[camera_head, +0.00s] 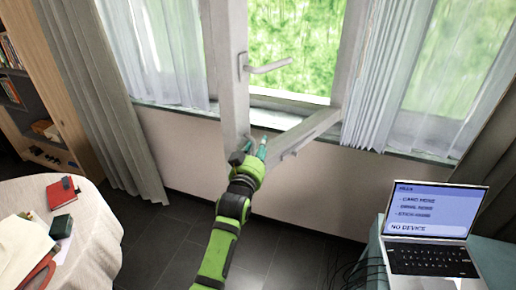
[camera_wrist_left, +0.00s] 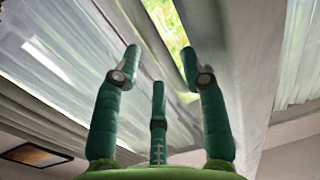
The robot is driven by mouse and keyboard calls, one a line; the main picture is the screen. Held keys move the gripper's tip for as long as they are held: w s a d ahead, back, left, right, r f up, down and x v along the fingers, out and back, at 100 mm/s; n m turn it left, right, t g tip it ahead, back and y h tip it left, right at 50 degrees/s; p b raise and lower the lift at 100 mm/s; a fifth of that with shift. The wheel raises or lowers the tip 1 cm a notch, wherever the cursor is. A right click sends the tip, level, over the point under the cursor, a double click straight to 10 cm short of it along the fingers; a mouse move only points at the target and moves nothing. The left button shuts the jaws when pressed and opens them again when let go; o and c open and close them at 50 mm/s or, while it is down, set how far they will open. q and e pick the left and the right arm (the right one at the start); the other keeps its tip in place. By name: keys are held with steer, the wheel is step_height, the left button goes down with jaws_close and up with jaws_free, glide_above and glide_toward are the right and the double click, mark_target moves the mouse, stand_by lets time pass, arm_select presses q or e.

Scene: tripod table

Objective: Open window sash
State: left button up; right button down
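The white window sash (camera_head: 229,75) stands swung inward at an angle, with its bottom rail (camera_head: 305,133) slanting from the window frame into the room. Its lever handle (camera_head: 268,67) sticks out to the right from the stile. My left gripper (camera_head: 256,147) is at the sash's lower free corner, well below the handle. In the left wrist view its teal fingers (camera_wrist_left: 160,62) are spread, with nothing visible between them. A pale sash or frame member (camera_wrist_left: 232,50) runs behind the fingers. I cannot tell whether a finger touches the sash. My right gripper is not in view.
Sheer curtains (camera_head: 372,80) and a grey drape (camera_head: 105,90) hang beside the window. A round table (camera_head: 95,225) with a red book (camera_head: 62,192) is at left. A laptop (camera_head: 432,225) stands on a desk at right.

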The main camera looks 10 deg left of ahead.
arm_select(q)
steer(key=s, duration=1.2)
steer(key=shift+a, duration=0.15)
steer(key=s+d+f+m+g+h, duration=0.1)
steer(key=s+f+g, duration=0.25)
steer(key=f, duration=0.85)
steer(key=s+d+f+g, duration=0.15)
steer(key=s+f, duration=0.25)
steer(key=f, duration=0.8)
steer(key=s+f+m+g+h, duration=0.1)
steer(key=s+f+g, duration=0.25)
steer(key=f, duration=0.85)
steer(key=s+a+f+g+b, duration=0.1)
steer(key=s+a+f+g, duration=0.25)
steer(key=s+f, duration=1)
steer(key=s+a+f+g, duration=0.1)
steer(key=s+a+f, duration=0.1)
steer(key=s, duration=0.5)
steer(key=s+a+f+g+y, duration=0.1)
steer(key=s+f+g, duration=0.1)
steer(key=s, duration=0.5)
steer(key=s+a+f+g+y, duration=0.1)
steer(key=s+a+f+g, duration=0.1)
steer(key=s, duration=0.6)
steer(key=shift+a+f+b, duration=0.35)
steer(key=shift+f, duration=0.55)
